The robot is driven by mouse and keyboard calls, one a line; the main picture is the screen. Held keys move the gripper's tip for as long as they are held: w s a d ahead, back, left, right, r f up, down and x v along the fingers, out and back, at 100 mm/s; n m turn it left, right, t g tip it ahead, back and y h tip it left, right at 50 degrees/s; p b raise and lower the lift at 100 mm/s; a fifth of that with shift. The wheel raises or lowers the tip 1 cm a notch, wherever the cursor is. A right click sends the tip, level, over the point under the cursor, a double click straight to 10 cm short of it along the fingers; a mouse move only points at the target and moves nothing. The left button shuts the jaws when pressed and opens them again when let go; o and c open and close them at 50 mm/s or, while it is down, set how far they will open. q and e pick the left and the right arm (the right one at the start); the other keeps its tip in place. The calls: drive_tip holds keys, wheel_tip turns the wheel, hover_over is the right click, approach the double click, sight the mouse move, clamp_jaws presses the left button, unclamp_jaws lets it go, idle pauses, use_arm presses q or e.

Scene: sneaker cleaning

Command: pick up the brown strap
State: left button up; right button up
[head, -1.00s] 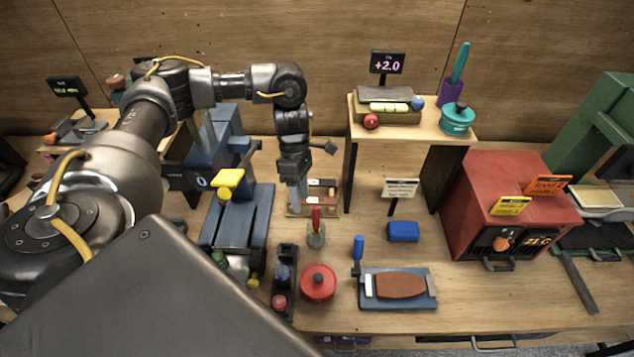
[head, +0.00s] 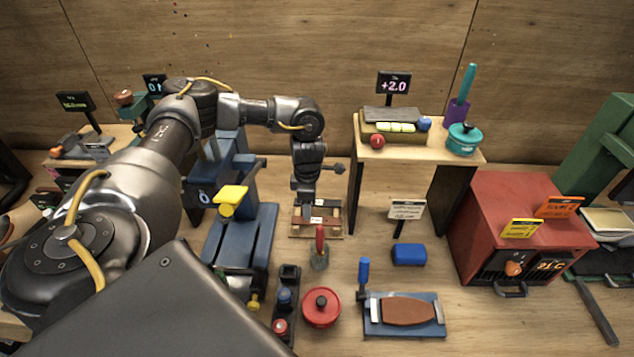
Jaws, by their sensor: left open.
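A small wooden tray (head: 318,235) sits on the bench in the middle of the head view. Brown and dark reddish strips lie across it; a brown strip (head: 327,221) at its front looks like the brown strap, though it is small. My left gripper (head: 306,205) points down at the tray's back left part, close to the strips. It is open; its fingertips are hard to make out, and I cannot tell whether they touch anything. My right gripper is not in view.
A red-handled tool (head: 319,255) stands just in front of the tray. A blue vise-like stand (head: 240,245) is to the left, a wooden shelf (head: 400,152) to the right. A red pot (head: 321,308) and a blue board (head: 375,328) with a brown pad are nearer.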

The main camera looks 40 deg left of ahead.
use_arm(q)
drive_tip(key=shift+f+p, duration=0.2)
drive_tip(key=shift+p, duration=0.15)
wheel_tip(320, 180, down, 4)
drive_tip(key=shift+f+p, duration=0.25)
drive_tip(key=shift+p, duration=0.85)
drive_tip(key=shift+f, duration=0.2)
drive_tip(key=c, duration=1.1)
drive_tip(key=shift+o, duration=0.2)
drive_tip(key=shift+d+r, duration=0.1)
wheel_tip(320, 180, up, 18)
drive_tip(key=b, duration=0.3)
